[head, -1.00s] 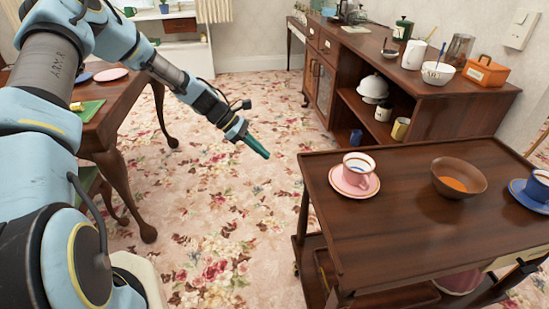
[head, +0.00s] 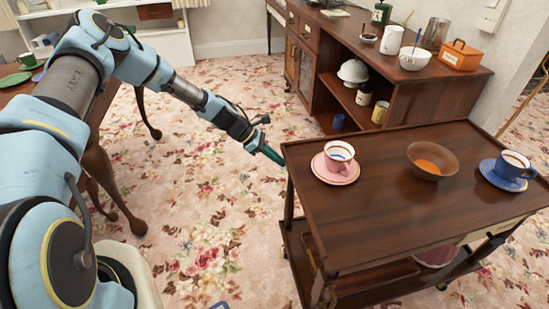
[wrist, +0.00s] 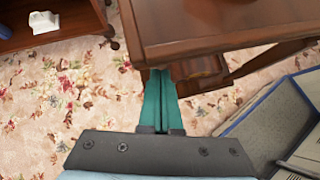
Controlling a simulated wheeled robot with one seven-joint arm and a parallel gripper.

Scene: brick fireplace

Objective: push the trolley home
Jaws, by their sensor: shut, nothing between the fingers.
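The trolley (head: 385,212) is a dark wooden two-tier cart at the right of the head view. On its top stand a pink cup on a pink saucer (head: 335,168), a brown bowl (head: 433,160) with orange contents, and a blue cup on a blue saucer (head: 509,170). My gripper (head: 276,156), with teal fingers, is shut and empty at the trolley's far left corner. In the wrist view the fingers (wrist: 160,100) reach to the edge of the trolley top (wrist: 215,22). I cannot tell whether they touch it.
A wooden sideboard (head: 440,95) with crockery stands behind the trolley by the wall. A dark table (head: 95,120) is at the left behind my arm. Floral carpet (head: 205,190) lies open between them. A grey-blue object (wrist: 275,120) lies at the right in the wrist view.

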